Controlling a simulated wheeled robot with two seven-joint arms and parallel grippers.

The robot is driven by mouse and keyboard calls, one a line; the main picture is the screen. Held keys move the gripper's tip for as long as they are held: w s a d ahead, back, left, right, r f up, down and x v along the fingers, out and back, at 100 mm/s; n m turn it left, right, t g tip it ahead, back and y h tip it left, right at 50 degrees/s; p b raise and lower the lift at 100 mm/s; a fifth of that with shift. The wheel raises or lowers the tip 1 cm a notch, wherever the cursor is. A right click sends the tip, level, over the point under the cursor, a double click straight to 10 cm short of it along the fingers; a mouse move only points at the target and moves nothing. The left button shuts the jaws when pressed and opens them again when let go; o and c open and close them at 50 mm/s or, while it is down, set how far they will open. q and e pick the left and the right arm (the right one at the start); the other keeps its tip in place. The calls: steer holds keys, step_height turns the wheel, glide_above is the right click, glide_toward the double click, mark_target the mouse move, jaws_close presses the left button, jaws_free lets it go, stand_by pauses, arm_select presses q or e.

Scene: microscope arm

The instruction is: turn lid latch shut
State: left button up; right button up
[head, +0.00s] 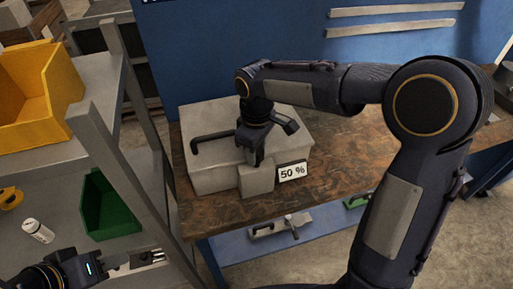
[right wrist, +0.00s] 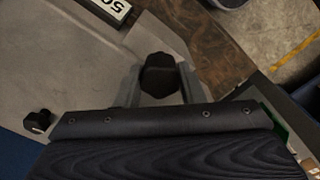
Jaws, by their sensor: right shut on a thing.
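A grey box (head: 210,170) with a dark bar handle (head: 212,137) on its lid stands on the workbench. A smaller grey block (head: 257,181) is at its front, beside a white sign (head: 292,172) reading 50 %. My right gripper (head: 251,157) is over the front edge of the lid. In the right wrist view its two fingers (right wrist: 159,85) close on either side of a black knob (right wrist: 159,72), which I take to be the lid latch. In the head view the gripper hides the knob. My left gripper (head: 150,258) is low at the left, away from the box; its opening is unclear.
The wooden workbench (head: 340,150) is clear to the right of the box. A shelf rack (head: 75,165) at the left holds a yellow bin (head: 40,100), a green bin (head: 104,210) and a white bottle (head: 37,230). A blue panel (head: 230,50) stands behind the bench.

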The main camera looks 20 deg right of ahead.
steer(key=shift+n, duration=0.3)
steer(key=o, duration=1)
step_height(320, 180, up, 8)
steer(key=shift+f, duration=0.2)
steer(key=shift+r, duration=0.15)
